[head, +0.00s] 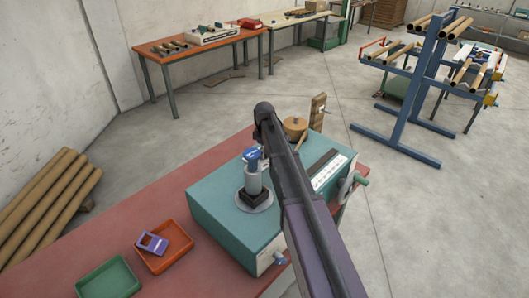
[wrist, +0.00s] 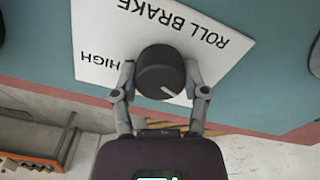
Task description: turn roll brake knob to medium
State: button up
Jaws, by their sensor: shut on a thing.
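The roll brake knob (wrist: 158,66) is black and round, with a white pointer line that points to the lower right in the wrist view. It sits on a white label plate (wrist: 96,38) that reads ROLL BRAKE and HIGH, upside down in this view. HIGH is at the left of the knob; any other setting word is hidden behind the knob and gripper. My gripper (wrist: 160,78) has one finger on each side of the knob and is shut on it. In the head view my arm crosses the teal winder (head: 222,217), and I cannot make out the knob there.
The winder stands on a red bench (head: 130,225). An orange tray (head: 170,262) and a green tray (head: 105,280) lie left of it. A hand crank (head: 361,180) sticks out at its right. A blue rack (head: 405,110) stands beyond, with clear floor between.

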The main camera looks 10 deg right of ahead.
jog(key=shift+m, duration=0.4)
jog(key=m, duration=0.5)
jog(key=shift+w+m, duration=0.1)
jog(key=shift+m, duration=0.3)
jog(key=m, duration=0.3)
jog(key=shift+m, duration=2.1)
jog(key=o, duration=1.1)
jog(key=shift+o, duration=0.2)
